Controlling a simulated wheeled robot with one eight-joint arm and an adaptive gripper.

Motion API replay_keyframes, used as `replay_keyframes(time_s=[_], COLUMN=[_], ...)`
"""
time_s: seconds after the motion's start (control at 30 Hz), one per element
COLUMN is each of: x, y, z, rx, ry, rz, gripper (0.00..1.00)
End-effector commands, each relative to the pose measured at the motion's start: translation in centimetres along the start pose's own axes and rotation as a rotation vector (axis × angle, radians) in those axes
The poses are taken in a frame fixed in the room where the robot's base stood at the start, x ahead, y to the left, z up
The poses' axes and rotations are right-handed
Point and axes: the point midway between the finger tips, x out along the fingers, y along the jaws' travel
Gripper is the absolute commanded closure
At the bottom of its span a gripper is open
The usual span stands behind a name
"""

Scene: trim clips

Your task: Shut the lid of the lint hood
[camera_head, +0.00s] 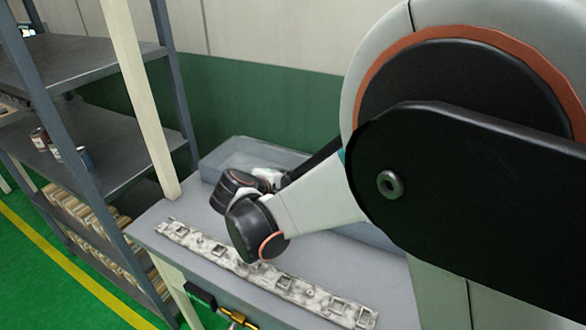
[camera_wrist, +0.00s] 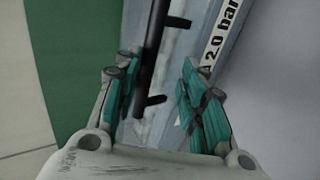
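My gripper (camera_wrist: 156,63) shows in the wrist view with its two teal-padded fingers apart. A dark bar with short side pegs (camera_wrist: 150,48) runs between the fingers in that view; I cannot tell whether either finger touches it. Behind it is a grey-blue surface with a pale strip lettered "2.0 bar" (camera_wrist: 218,42). In the head view a grey, open-topped box (camera_head: 232,150) stands at the back of the table, partly behind my arm. I cannot tell for sure which part is the lint hood's lid. My fingertips are hidden by my wrist in the head view.
A long pale strip with square clips (camera_head: 225,257) lies along the front of the grey table (camera_head: 335,262). A metal shelf rack (camera_head: 105,150) with cans and stacked goods stands at left. A green and cream wall (camera_head: 260,95) is behind. Open floor lies at far left.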

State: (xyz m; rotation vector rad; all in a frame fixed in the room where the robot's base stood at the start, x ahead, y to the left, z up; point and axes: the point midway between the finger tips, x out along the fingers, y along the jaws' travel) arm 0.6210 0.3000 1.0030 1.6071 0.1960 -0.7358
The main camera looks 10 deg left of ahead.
Motion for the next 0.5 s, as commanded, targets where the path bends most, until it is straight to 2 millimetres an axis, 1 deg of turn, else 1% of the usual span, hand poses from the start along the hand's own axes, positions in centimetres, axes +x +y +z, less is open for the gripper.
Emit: replay_keyframes(time_s=[0.33,0.43,0.5], x=[-0.3,-1.2,-2.2], y=[0.0,0.0,0.0], z=[-0.1,-0.1,-0.1], rx=[0.000,-0.001,-0.002], ry=[0.003,0.004,0.005], rz=[0.000,0.000,0.000], gripper=[0.67,0.67,0.67])
